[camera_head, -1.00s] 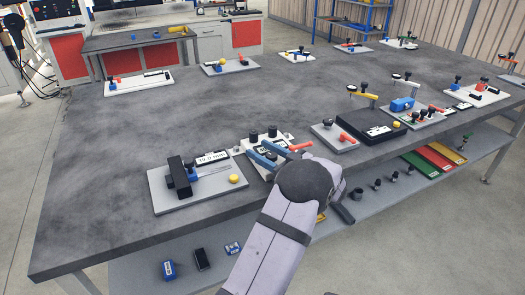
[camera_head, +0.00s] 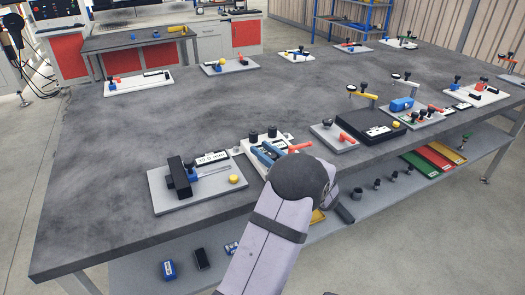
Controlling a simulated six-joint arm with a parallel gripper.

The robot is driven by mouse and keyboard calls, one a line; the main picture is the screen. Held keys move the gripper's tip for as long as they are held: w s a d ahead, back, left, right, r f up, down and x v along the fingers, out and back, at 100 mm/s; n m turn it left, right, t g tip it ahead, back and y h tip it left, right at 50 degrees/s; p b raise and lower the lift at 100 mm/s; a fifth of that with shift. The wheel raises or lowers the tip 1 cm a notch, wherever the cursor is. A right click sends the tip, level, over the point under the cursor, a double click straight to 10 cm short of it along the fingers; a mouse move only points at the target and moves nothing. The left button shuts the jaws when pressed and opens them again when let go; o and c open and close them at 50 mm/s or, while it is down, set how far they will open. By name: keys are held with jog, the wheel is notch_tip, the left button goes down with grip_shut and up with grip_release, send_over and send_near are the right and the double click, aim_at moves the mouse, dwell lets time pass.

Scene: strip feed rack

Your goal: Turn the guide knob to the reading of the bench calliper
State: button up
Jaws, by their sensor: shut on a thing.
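The bench calliper (camera_head: 179,177), a black block with a blue slider and a thin steel bar, stands on a grey plate at the table's front edge. Its white readout card (camera_head: 211,158) lies behind it, with digits too small to read surely. To its right is a pale plate (camera_head: 238,151) with black knobs (camera_head: 271,132) along its back. My gripper (camera_head: 267,152), with blue fingers, reaches down over this plate from the front right. It is shut on what appears to be the guide knob, which my wrist and fingers mostly hide.
A yellow button (camera_head: 234,179) sits on the calliper's plate, left of my wrist. A grey plate with a red handle (camera_head: 346,137) and a black box (camera_head: 370,125) stand to the right. Further fixtures line the far edge. The table's middle is clear.

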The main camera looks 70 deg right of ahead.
jog(key=m+g+h, duration=0.1)
jog(key=m+g+h+b, duration=0.1)
jog(key=g+h, duration=0.1)
jog(key=d+m+g+h, duration=0.1)
jog(key=m, duration=0.1)
jog(key=shift+s+f+h+b, duration=0.2)
jog(key=shift+s+h+b, duration=0.1)
jog(key=shift+s+h, duration=0.1)
jog(key=m+g+h+b, duration=0.1)
jog(key=g, duration=0.1)
jog(key=s+m+g+h+b, duration=0.1)
jog(key=m+g+b, duration=0.1)
jog(key=g, duration=0.1)
jog(key=shift+d+m, duration=0.2)
jog(key=shift+m, duration=0.1)
jog(key=shift+s+d+r+m+g+h+b, duration=0.1)
jog(key=shift+s+m+g+h+b, duration=0.15)
jog(key=shift+m+g+h+b, duration=0.65)
jog(key=shift+g+y+p, duration=0.3)
jog(key=shift+g+y, duration=0.1)
jog(key=o, duration=1.1)
jog(key=shift+r, duration=0.1)
jog(key=shift+c, duration=0.2)
